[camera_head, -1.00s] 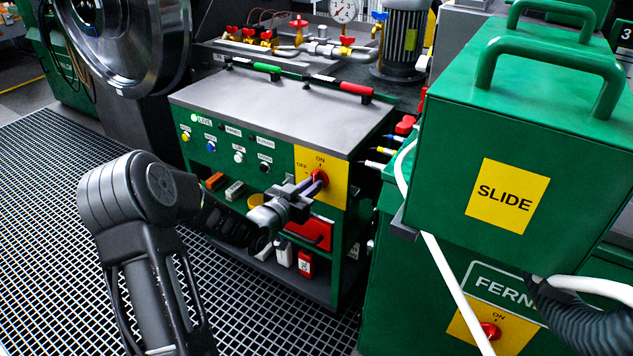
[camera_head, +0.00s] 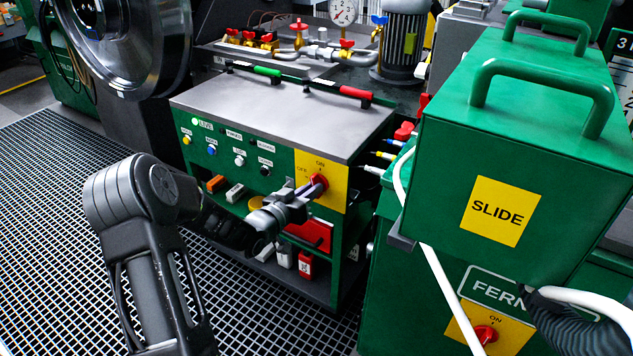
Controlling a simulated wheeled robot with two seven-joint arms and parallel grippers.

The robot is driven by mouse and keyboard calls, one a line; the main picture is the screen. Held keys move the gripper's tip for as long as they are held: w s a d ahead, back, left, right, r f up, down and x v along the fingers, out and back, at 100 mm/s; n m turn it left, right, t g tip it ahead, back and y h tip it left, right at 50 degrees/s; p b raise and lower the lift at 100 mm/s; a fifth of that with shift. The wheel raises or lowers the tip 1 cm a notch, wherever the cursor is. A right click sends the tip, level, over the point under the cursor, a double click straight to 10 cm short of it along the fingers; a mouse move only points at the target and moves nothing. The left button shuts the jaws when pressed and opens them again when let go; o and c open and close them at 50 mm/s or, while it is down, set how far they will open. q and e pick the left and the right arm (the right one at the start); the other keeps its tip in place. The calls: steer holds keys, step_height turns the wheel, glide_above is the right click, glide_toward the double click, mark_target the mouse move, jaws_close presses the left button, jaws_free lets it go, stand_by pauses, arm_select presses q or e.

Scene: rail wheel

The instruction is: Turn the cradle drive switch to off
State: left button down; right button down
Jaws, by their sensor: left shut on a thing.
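The cradle drive switch is a red rotary knob (camera_head: 319,180) on a yellow plate (camera_head: 335,194) marked ON at the top and OFF at the left. The plate is on the right end of the green cabinet's front. My left gripper (camera_head: 309,189) reaches in from the left and is shut on the red knob, with its fingers at the knob's left side. The fingers partly cover the knob, so its exact pointing is hard to tell. My right gripper is not in view.
The green control cabinet (camera_head: 222,155) has several buttons and a lit green lamp. A second yellow plate with a red knob (camera_head: 486,334) is on the green machine at lower right, below the SLIDE box (camera_head: 540,150). White hoses run in front of it. A large steel wheel (camera_head: 125,45) hangs upper left.

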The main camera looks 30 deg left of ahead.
arm_select(q)
steer(key=shift+n+p, duration=0.35)
steer(key=shift+n, duration=0.45)
steer(key=shift+a+f+n+h+p, duration=0.1)
steer(key=shift+n+h+p, duration=0.5)
steer(key=shift+n+p, duration=1.05)
steer(key=shift+n+b, duration=0.35)
steer(key=shift+n, duration=0.1)
